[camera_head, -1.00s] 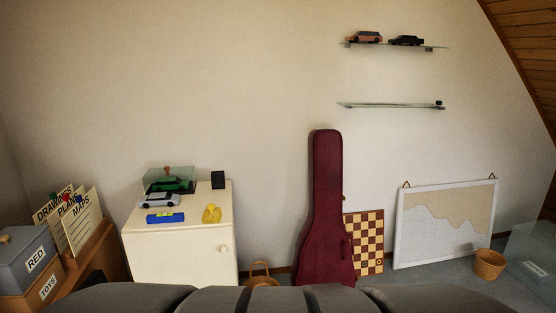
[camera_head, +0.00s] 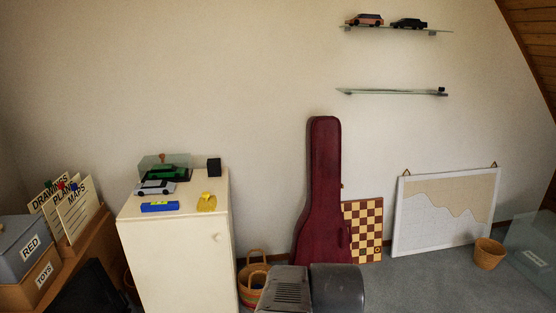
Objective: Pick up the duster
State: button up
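A small yellow item (camera_head: 206,202), which looks like a folded or crumpled duster, lies on top of the cream cabinet (camera_head: 175,255), near its front right edge. It is small in view, so I cannot be sure of its exact form. A blue bar with a yellow label (camera_head: 160,207) lies to its left. Grey parts of my own arm show at the bottom centre. My gripper fingers are not in view, and nothing of mine touches the yellow item.
A silver toy car (camera_head: 155,187), a green car under a clear cover (camera_head: 167,172) and a black box (camera_head: 214,167) share the cabinet top. A red guitar case (camera_head: 322,200) leans on the wall to the right. Labelled boxes (camera_head: 30,250) stand at the left.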

aim_at(206, 203)
jog(key=i+j, duration=0.15)
jog(key=i, duration=0.3)
jog(key=i+j, duration=0.2)
jog(key=i, duration=0.25)
jog(key=i+j+z, duration=0.1)
jog(key=i, duration=0.35)
jog(key=i+j, duration=0.25)
jog(key=i, duration=0.2)
